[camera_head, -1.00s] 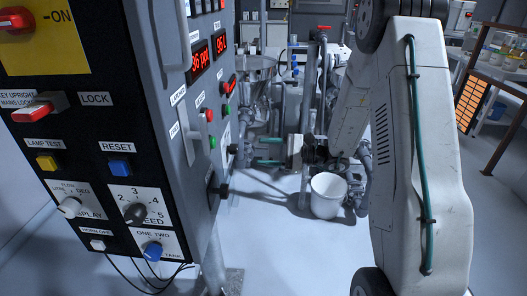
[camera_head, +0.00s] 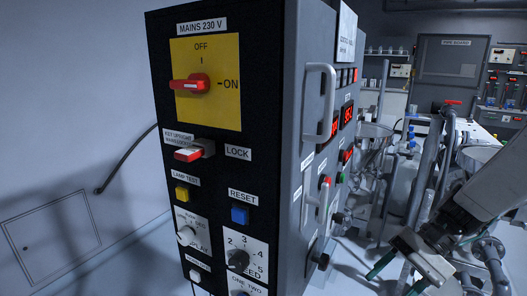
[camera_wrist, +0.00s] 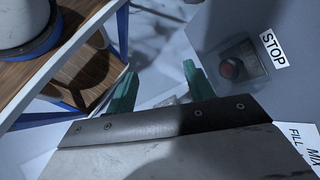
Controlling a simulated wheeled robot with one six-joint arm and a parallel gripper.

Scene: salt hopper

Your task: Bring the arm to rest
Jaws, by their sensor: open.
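My gripper (camera_head: 400,275) shows at the lower right of the head view, in front of the pipework and to the right of the control cabinet (camera_head: 293,130). Its two green fingers are apart with nothing seen between them. In the wrist view the open fingers (camera_wrist: 160,77) point away over a pale, blurred background. My pale arm (camera_head: 490,190) slants in from the right edge of the head view.
A wooden-topped shelf (camera_wrist: 75,75) with a white vessel (camera_wrist: 25,28) is at left. Pipes (camera_head: 445,150) crowd the head view's right side. A white wall stands left.

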